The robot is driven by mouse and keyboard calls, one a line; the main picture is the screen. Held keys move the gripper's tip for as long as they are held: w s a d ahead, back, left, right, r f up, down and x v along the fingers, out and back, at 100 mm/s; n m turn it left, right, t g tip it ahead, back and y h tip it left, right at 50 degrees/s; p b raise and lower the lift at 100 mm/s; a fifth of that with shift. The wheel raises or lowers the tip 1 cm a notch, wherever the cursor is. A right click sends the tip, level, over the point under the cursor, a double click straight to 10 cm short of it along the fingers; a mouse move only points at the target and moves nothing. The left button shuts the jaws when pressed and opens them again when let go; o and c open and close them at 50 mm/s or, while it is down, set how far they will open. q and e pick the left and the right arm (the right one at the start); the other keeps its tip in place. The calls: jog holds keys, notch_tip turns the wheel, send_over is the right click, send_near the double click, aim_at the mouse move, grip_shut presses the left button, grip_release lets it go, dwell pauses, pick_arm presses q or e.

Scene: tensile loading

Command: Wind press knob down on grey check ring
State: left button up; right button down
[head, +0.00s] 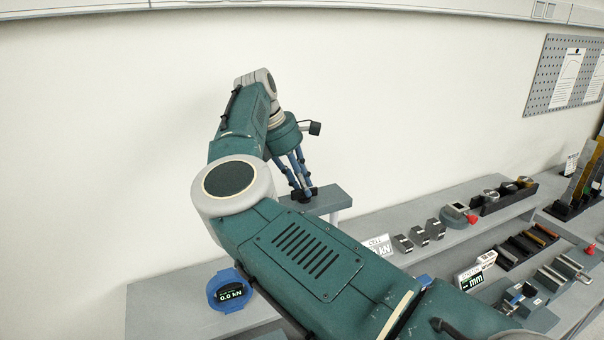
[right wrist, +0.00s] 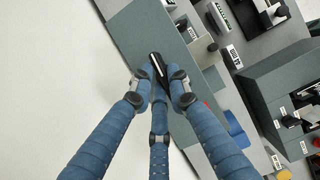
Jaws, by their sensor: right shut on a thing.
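My right gripper (head: 303,190) stands over the press's grey top beam (head: 335,199), its blue fingers pointing down. In the right wrist view the fingers of the gripper (right wrist: 158,90) close in around the dark press knob (right wrist: 157,63), which shows a bright streak. The beam (right wrist: 138,38) lies just beyond the knob in that view. The fingers and my arm hide much of the knob and the press below. I cannot make out the grey check ring. My left gripper is not in view.
A blue round readout (head: 230,290) stands at the lower left of the bench. A "CELL" card (head: 380,245), grey blocks (head: 420,237), an "mm" display (head: 471,277) and a small vice (head: 525,300) stand to the right. The wall is close behind the arm.

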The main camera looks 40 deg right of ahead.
jog(key=shift+d+r+m+g+p, duration=0.15)
jog(key=shift+m+g+p, duration=0.25)
jog(key=shift+m+p, duration=0.7)
jog(key=shift+m+y, duration=0.3)
jog(key=shift+m, duration=0.2)
jog(key=c, duration=1.7)
grip_release()
jog(key=shift+o, duration=0.2)
notch_tip(320, 180, up, 10)
jog(key=shift+s+f, duration=0.1)
jog(key=shift+f, duration=0.15)
